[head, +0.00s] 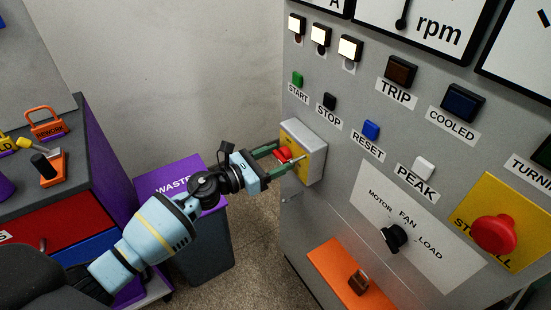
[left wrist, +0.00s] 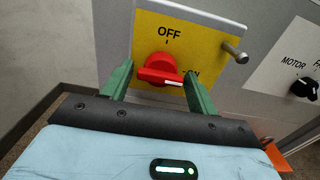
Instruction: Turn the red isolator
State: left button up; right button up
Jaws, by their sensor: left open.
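The red isolator (head: 284,154) is a rotary handle on a yellow plate (head: 298,140) fixed to the left side of the grey panel. In the left wrist view the red isolator (left wrist: 160,72) has its white-marked end pointing right, toward the partly hidden ON label; OFF (left wrist: 169,32) is printed above. My left gripper (head: 278,156) reaches the isolator from the left. In the left wrist view its green fingers (left wrist: 158,84) are apart, one on each side of the handle. The right finger is close to the handle's marked end; whether they touch is unclear. My right gripper is out of view.
A metal pin (left wrist: 235,52) sticks out at the plate's right side. Push buttons and a black load knob (head: 394,237) are on the panel to the right. A purple-lidded waste bin (head: 180,178) stands below my left arm. An orange plate (head: 345,275) is lower on the panel.

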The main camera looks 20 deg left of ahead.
pick_arm(q)
jog(key=c, duration=0.7)
jog(key=shift+c, duration=0.2)
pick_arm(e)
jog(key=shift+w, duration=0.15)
